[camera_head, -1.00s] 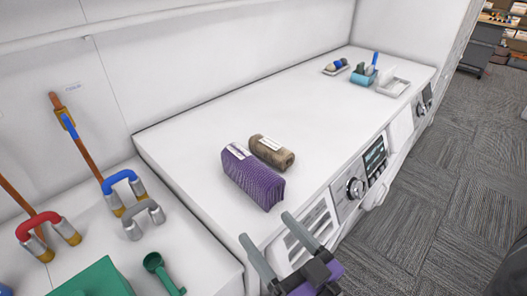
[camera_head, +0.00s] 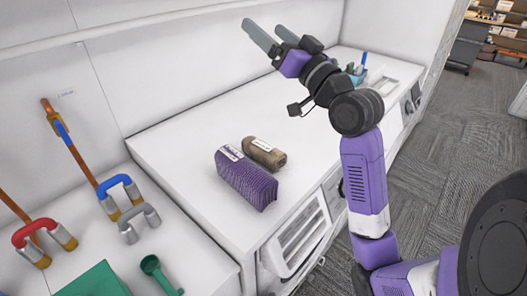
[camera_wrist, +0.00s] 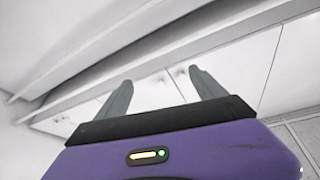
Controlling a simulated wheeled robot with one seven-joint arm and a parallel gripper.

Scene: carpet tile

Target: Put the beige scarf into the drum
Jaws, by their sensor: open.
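The beige scarf looks like a brown-beige roll (camera_head: 264,154) with a white label. It lies on the white machine top, close beside a purple folded cloth (camera_head: 246,180). My gripper (camera_head: 261,25) is raised above the back of the machine top, far from the roll, with its fingers pointing up and left. It is open and empty; the wrist view shows bare space between the fingers (camera_wrist: 160,79) and white panels beyond. The drum's inside is not visible.
A white tray (camera_head: 376,83) stands at the far right.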

